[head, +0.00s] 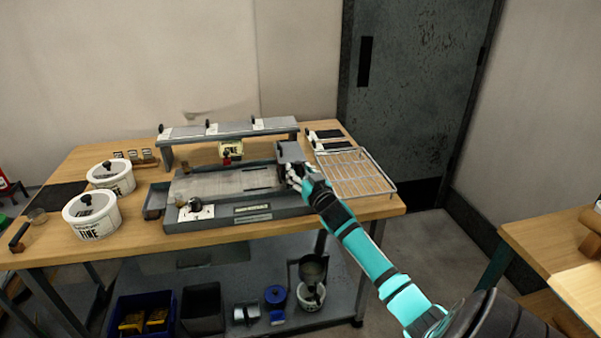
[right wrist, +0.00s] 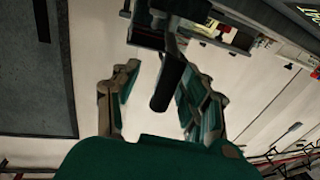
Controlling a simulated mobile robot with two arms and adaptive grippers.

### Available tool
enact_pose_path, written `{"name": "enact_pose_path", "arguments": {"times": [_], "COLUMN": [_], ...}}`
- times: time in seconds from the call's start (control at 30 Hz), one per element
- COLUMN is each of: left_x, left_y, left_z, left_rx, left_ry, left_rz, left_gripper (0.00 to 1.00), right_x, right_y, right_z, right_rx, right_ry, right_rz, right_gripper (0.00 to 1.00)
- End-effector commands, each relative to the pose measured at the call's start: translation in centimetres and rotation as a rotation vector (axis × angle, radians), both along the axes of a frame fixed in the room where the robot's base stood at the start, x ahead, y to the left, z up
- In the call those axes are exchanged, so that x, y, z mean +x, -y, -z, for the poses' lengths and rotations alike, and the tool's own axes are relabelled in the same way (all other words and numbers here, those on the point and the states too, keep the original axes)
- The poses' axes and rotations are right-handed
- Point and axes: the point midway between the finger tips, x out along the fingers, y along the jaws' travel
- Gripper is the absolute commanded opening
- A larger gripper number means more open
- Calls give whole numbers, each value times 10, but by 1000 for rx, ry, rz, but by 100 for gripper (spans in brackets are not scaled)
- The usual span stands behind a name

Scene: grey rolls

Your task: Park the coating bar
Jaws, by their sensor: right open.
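The coater (head: 255,211) is a grey bench machine with a flat pale bed (head: 222,184) in the middle of the wooden table. A grey block (head: 291,151), apparently the coating bar or its carriage, stands at the bed's right end. My right gripper (head: 294,176) is at this block's near side and hides part of it. In the right wrist view the right gripper (right wrist: 160,105) is open, with a dark rounded handle (right wrist: 168,85) between its spread fingers. Whether a finger touches the handle I cannot tell. My left gripper is out of view.
A wire rack (head: 355,174) lies to the right of the coater. A raised grey shelf (head: 228,130) stands behind it. White tubs (head: 92,215) and a dark mat (head: 52,196) are at the left. Another wooden table (head: 545,240) stands at the right edge.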

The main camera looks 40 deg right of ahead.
Motion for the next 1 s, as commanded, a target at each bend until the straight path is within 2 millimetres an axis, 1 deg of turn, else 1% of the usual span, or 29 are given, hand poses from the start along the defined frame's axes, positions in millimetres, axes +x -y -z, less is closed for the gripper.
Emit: {"name": "enact_pose_path", "arguments": {"times": [0.13, 0.23, 0.37, 0.6, 0.7, 0.83, 1.0], "left_x": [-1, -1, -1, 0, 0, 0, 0], "left_y": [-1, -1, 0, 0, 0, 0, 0], "left_z": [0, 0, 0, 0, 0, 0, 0], "left_rx": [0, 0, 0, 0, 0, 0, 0], "left_ry": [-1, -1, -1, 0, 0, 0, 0], "left_rz": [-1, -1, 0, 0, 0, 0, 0], "left_gripper": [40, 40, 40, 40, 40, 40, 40], "right_x": [-1, -10, -32, -80, -96, -109, -114], "right_y": [-1, -4, -12, -30, -35, -39, -41], "right_z": [-1, 0, 0, 1, 0, 1, 0], "right_rx": [-1, 0, -1, 1, 1, 0, 0], "right_ry": [2, 1, 0, -1, -2, -1, 0], "right_rz": [-1, -2, -2, 0, 1, 2, 2], "right_gripper": [44, 44, 44, 44, 44, 44, 44]}}
